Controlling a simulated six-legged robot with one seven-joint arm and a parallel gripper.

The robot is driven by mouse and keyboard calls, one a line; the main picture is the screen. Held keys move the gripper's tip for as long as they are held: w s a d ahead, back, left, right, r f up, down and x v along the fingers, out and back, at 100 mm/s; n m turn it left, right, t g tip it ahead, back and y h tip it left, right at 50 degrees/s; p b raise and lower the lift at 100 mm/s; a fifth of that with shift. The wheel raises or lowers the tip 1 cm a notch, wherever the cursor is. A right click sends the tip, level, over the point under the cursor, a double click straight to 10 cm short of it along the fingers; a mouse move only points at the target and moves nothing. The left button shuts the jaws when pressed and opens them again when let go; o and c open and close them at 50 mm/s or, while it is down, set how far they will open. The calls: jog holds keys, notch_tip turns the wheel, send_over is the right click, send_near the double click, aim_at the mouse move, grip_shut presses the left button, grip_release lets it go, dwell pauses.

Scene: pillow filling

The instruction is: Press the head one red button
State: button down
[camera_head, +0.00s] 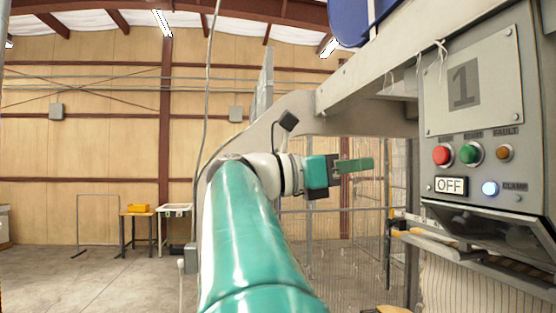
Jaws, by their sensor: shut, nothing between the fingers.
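The control panel (493,127) of head 1 is at the right in the head view, under a plate marked "1" (463,84). Its red button (442,155) is at the left of the upper row, beside a green button (470,154) and an amber fault lamp (504,153). An "OFF" sign (451,186) and a lit clamp light (490,188) sit below. My gripper (366,165) is shut and empty. It points right, left of the panel, slightly lower in the picture than the red button and apart from it. The red button is in plain view.
A grey machine beam (365,69) runs above my gripper to the panel. A clamp spout (500,235) with pale fabric (455,285) hangs under the panel. A wire fence (330,240) stands behind.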

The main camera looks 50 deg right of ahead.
send_near(438, 156)
jog(key=x, duration=0.6)
jog(key=shift+s+d, duration=0.25)
jog(key=shift+d, duration=0.05)
jog(key=shift+d, duration=0.1)
dwell(0.4)
